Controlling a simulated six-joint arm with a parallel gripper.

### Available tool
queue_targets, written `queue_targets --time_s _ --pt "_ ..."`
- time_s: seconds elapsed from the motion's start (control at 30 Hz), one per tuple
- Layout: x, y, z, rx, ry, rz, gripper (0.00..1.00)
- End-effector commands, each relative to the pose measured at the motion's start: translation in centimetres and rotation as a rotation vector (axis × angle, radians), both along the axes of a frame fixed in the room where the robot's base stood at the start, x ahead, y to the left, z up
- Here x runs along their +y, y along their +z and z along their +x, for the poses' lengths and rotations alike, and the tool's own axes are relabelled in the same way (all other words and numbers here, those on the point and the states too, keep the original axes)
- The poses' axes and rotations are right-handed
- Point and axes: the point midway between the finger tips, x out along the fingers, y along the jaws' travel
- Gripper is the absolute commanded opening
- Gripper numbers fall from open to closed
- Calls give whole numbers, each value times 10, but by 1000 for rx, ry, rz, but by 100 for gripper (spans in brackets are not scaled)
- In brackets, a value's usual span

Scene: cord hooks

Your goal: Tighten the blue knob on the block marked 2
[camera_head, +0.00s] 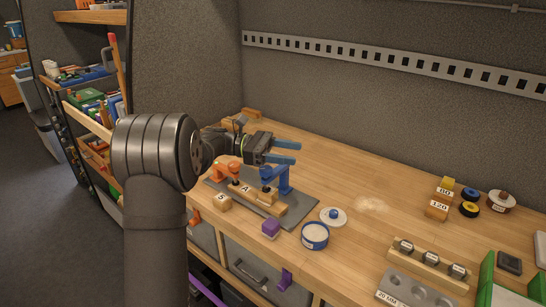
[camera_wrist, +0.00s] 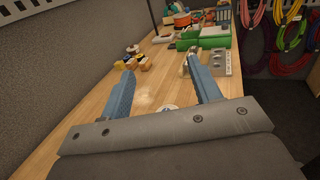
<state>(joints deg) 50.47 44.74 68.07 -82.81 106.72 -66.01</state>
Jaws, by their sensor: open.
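I cannot read a 2 on any block in view. A blue clamp (camera_head: 284,178) and an orange clamp (camera_head: 226,168) stand on a grey plate (camera_head: 296,217), with a wooden piece marked A (camera_head: 246,188) between them. A knob on the blue clamp cannot be made out clearly. My gripper (camera_head: 292,152) has blue fingers, is open and hangs above and beside the blue clamp in the head view. In the wrist view my gripper (camera_wrist: 160,66) has its fingers spread apart with nothing held between them.
Blocks marked 80 and 120 (camera_head: 438,203) stand at right. The middle bench (camera_head: 370,190) is mostly clear.

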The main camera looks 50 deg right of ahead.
Motion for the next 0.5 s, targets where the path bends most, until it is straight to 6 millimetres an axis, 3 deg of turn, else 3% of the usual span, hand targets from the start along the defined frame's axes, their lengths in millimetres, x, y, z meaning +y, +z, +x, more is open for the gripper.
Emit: queue_targets --time_s 0.2,0.5 --pt "1 18 -31 -1 -2 0 57" --pt "1 24 -40 -1 1 1 57"
